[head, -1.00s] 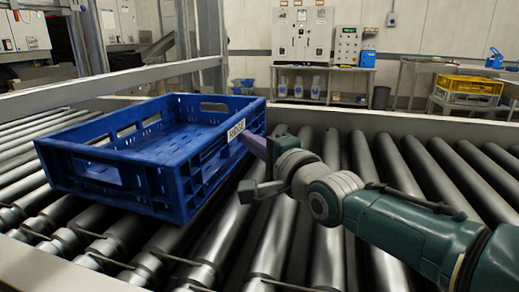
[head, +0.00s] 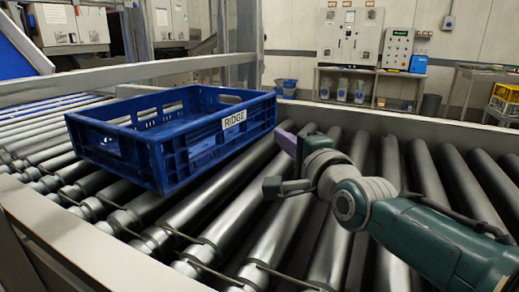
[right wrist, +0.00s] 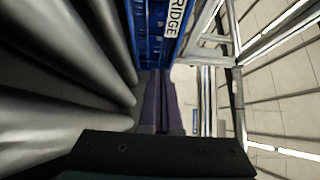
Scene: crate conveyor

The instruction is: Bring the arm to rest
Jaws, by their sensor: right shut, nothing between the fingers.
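A blue open crate (head: 205,150) with a white label reading "RIDGE" (head: 234,119) sits on the roller conveyor (head: 265,230). Its inside looks empty where I can see it. My right gripper (head: 284,138), with purple fingers, is just right of the crate's labelled side, with a small gap in the head view. In the right wrist view the fingers (right wrist: 160,98) are together with nothing between them, and the crate side (right wrist: 150,35) with its label stands beyond them. My left gripper is in neither view.
A grey metal rail (head: 150,72) runs behind the crate, and a pale conveyor edge (head: 80,245) runs in front. Bare rollers lie around my right arm. Control cabinets (head: 350,38) and a yellow crate (head: 505,98) stand in the background.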

